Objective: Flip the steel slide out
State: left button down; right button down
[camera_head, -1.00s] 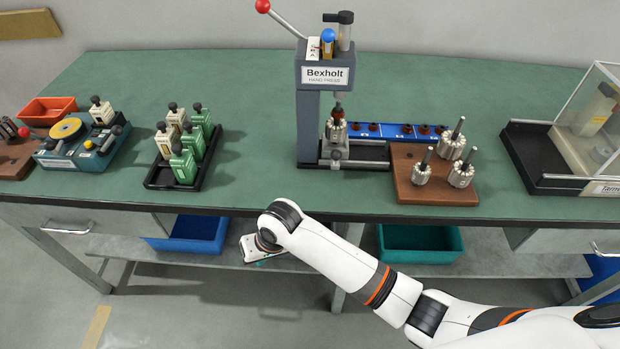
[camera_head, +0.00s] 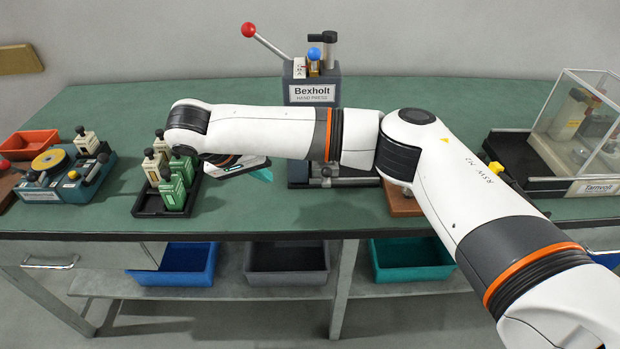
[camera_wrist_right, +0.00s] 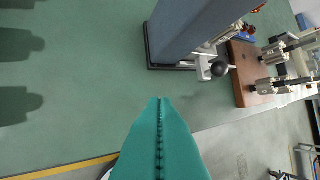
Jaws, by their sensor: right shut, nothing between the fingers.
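The Bexholt hand press (camera_head: 315,95) stands at the middle of the bench, its column and tool hidden behind my right arm in the head view. At its foot is a steel part with a dark ball knob (camera_wrist_right: 218,69), which I take for the slide; a bit of it shows below my arm in the head view (camera_head: 326,173). My right gripper (camera_head: 262,174), with teal fingers, is above the bench left of the press foot. In the right wrist view its fingers (camera_wrist_right: 160,102) are together and empty, apart from the knob. My left gripper is not in view.
A wooden block (camera_wrist_right: 243,82) with metal armatures is right of the press. A black tray (camera_head: 150,209) of green and cream pieces stands left of my gripper. A clear-covered case (camera_head: 598,110) stands at the right. Bare green bench lies between tray and press.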

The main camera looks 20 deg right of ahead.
jog(key=shift+w+d+r+m+h, duration=0.15)
jog(key=shift+w+d+r+m, duration=0.15)
jog(key=shift+r, duration=0.2)
jog(key=shift+w+d+r+m+h, duration=0.2)
jog(key=shift+d+r, duration=0.1)
jog(key=shift+r, duration=0.15)
jog(key=x, duration=0.9)
jog(key=shift+d+f, duration=0.1)
jog(key=d, duration=0.3)
jog(key=shift+s+d+f, duration=0.15)
jog(key=shift+s+f, duration=0.1)
jog(key=shift+s, duration=0.05)
jog(key=shift+s+d, duration=0.15)
jog(key=shift+d, duration=0.3)
